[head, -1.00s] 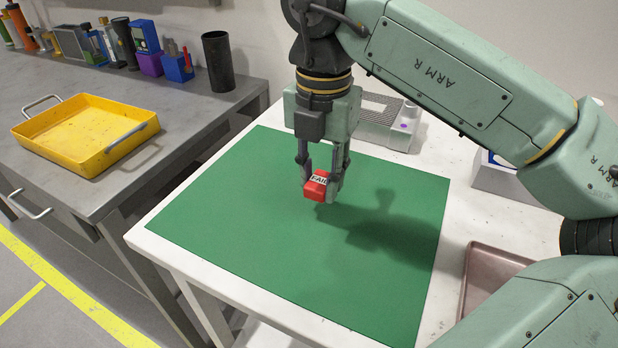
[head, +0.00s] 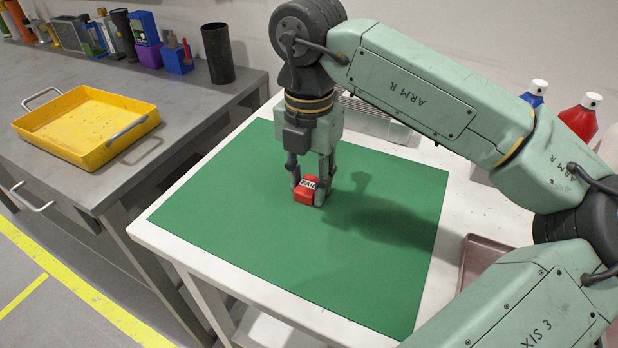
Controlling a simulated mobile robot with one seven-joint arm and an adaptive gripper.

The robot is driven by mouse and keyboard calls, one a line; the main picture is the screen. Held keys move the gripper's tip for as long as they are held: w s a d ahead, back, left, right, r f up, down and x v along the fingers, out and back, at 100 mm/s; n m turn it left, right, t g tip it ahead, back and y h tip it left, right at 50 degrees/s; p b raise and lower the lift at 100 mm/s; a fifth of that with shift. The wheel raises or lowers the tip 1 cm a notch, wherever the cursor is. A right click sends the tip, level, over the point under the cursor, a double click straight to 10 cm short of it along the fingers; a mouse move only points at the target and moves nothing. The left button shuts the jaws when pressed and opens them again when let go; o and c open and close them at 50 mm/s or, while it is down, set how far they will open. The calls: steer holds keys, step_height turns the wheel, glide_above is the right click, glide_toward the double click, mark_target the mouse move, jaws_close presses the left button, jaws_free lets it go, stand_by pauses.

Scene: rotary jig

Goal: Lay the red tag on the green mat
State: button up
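The red tag (head: 304,196) is a small red block with a white label reading "FAIL" on top. My gripper (head: 309,188) points down with a finger on each side of the tag, shut on it. The green mat (head: 230,220) lies flat on the white table, and the tag is over its middle. The tag is at or very close to the mat surface; I cannot tell if it touches. The fingers hide part of the tag.
A yellow tray (head: 85,125) sits on the grey bench at left, with a black cup (head: 217,54) and several tools behind. A pinkish tray (head: 478,258) is right of the mat. Blue (head: 535,92) and red (head: 580,117) bottles stand at back right. The mat around the tag is clear.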

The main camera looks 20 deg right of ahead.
mark_target(309, 184)
steer(key=o, duration=0.3)
steer(key=shift+o, duration=0.2)
steer(key=shift+r, duration=0.1)
step_height(309, 184, up, 12)
steer(key=p, duration=0.7)
steer(key=shift+p, duration=0.4)
